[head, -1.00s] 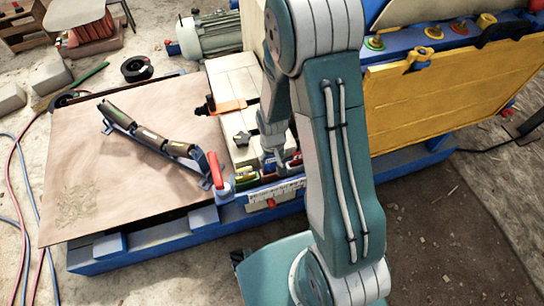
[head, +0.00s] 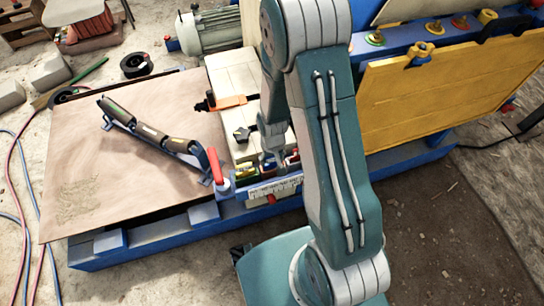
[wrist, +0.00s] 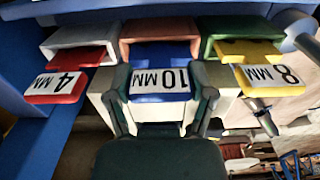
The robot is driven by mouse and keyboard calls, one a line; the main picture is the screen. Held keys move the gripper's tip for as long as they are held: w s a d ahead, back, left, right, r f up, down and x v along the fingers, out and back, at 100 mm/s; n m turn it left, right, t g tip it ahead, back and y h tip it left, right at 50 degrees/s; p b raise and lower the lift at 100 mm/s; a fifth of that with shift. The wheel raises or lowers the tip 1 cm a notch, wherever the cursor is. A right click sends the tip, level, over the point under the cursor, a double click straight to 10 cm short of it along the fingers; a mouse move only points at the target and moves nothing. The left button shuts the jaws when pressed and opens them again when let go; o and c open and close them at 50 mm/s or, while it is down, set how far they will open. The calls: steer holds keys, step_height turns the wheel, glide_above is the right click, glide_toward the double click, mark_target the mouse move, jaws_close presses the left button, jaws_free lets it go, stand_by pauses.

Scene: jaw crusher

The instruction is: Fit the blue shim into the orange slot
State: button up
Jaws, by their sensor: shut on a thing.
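In the wrist view my gripper (wrist: 160,98) is shut on the blue shim (wrist: 158,98), whose label reads 10 MM, with one finger on each side. The orange slot (wrist: 160,28) lies straight beyond the shim and in line with it. The shim's far end is at the slot mouth; how deep it sits I cannot tell. A red shim (wrist: 58,86) marked 4 MM sits at a pale grey slot (wrist: 80,36) on the left. A yellow shim (wrist: 262,76) marked 8 MM sits at a green slot (wrist: 240,28) on the right. In the head view my arm partly hides the slots.
In the head view a red-handled clamp (head: 215,166) stands just left of the slots. A white ruled scale (head: 275,188) runs in front of them. A yellow panel (head: 430,95) stands to the right.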

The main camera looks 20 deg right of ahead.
steer(key=o, duration=1.3)
step_height(320, 180, up, 12)
steer(key=shift+f, duration=0.1)
stand_by(0.4)
steer(key=s+r+t, duration=0.2)
steer(key=s+r, duration=0.2)
steer(key=r, duration=0.4)
steer(key=s+r+t, duration=0.1)
steer(key=s+r, duration=0.4)
steer(key=r, duration=0.3)
steer(key=s+r+t, duration=0.2)
steer(key=s+r, duration=0.3)
steer(key=r, duration=0.3)
steer(key=shift+s+r+t, duration=0.1)
steer(key=shift+r+t, duration=0.2)
steer(key=shift+r, duration=0.05)
